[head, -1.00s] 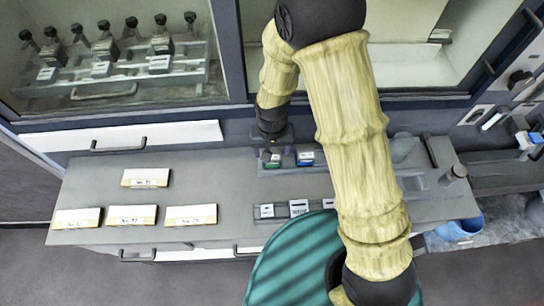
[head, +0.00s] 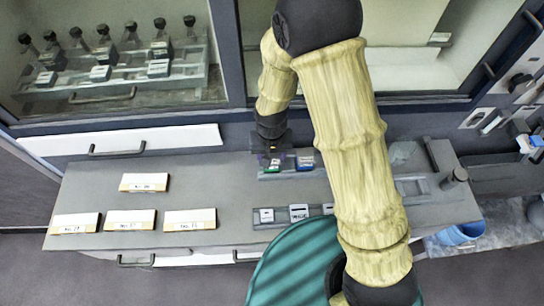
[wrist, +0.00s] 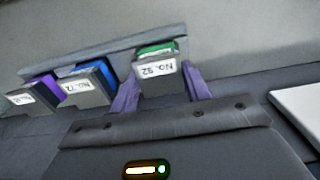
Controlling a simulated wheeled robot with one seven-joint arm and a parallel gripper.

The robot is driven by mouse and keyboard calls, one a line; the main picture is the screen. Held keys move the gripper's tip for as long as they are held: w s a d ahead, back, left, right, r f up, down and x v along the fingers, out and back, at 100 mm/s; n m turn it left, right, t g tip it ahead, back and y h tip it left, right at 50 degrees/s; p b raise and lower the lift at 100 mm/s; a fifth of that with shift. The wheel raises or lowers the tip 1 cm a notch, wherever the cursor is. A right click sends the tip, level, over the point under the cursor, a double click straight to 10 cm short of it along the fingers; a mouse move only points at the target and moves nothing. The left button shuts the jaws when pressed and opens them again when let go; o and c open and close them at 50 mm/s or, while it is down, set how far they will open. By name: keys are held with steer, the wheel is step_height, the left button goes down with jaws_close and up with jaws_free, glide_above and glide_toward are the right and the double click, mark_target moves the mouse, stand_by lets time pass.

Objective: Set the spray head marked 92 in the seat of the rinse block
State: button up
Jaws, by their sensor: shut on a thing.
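The spray head marked 92 (wrist: 158,78) has a green top and a white label, upside down in the wrist view. My gripper (wrist: 158,92) is shut on it, with a purple finger at each side. In the head view the green-topped head (head: 273,166) is under my gripper (head: 270,159), at the left end of a grey rack (head: 290,174). I cannot tell whether it is clear of its slot. A blue-topped head marked 72 (wrist: 87,86) and a purple-topped head (wrist: 34,94) stand beside it. I cannot tell which fixture is the rinse block.
A front rack holds several white-labelled pieces (head: 299,212), partly behind my arm. A grey slotted fixture (head: 412,187) is at the bench's right. Several label cards (head: 144,182) lie on the left bench. Bottles (head: 159,28) stand behind glass.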

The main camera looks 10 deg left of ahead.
mark_target(272, 157)
step_height(272, 157, up, 6)
steer(key=p, duration=0.4)
steer(key=shift+p, duration=0.3)
step_height(272, 157, up, 3)
steer(key=shift+r+p, duration=0.1)
steer(key=shift+p, duration=1.05)
